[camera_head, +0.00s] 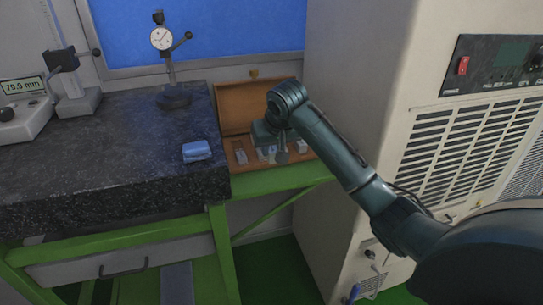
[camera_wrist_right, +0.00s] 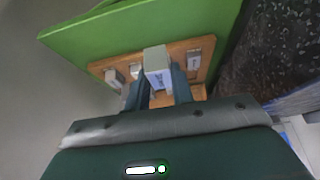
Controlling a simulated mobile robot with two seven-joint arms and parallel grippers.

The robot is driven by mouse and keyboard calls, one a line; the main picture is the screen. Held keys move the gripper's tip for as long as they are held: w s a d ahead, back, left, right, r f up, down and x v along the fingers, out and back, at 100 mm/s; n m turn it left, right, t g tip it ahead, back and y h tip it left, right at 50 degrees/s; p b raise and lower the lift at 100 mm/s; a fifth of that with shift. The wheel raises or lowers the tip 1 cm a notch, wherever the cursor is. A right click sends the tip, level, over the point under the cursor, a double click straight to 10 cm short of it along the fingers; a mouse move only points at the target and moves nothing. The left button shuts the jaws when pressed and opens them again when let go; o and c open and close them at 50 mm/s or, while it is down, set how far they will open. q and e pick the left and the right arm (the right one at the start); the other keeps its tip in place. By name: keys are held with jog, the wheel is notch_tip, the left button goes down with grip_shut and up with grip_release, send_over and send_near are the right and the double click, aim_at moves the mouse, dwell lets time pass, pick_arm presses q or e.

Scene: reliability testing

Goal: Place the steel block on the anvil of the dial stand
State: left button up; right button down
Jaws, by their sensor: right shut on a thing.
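The dial stand (camera_head: 162,40) stands at the back of the dark granite plate, with its round dial facing me. Its dark round base, with the anvil (camera_head: 173,97), is at the foot of the post. My right gripper (camera_wrist_right: 160,88) is over the open wooden case (camera_head: 233,110), right of the granite plate. In the right wrist view its two fingers are shut on a pale steel block (camera_wrist_right: 156,58), which is upright between them. Other small blocks (camera_wrist_right: 114,78) sit in the case (camera_wrist_right: 180,45). In the head view my gripper and arm hide part of the case. My left gripper is not in view.
A gauge with a digital display (camera_head: 24,86) stands at the left. A tall beige cabinet (camera_head: 345,70) rises close on the right.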

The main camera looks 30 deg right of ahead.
jog(key=shift+f, duration=3.6)
jog(key=shift+f, duration=0.15)
jog(key=c, duration=1.2)
grip_release()
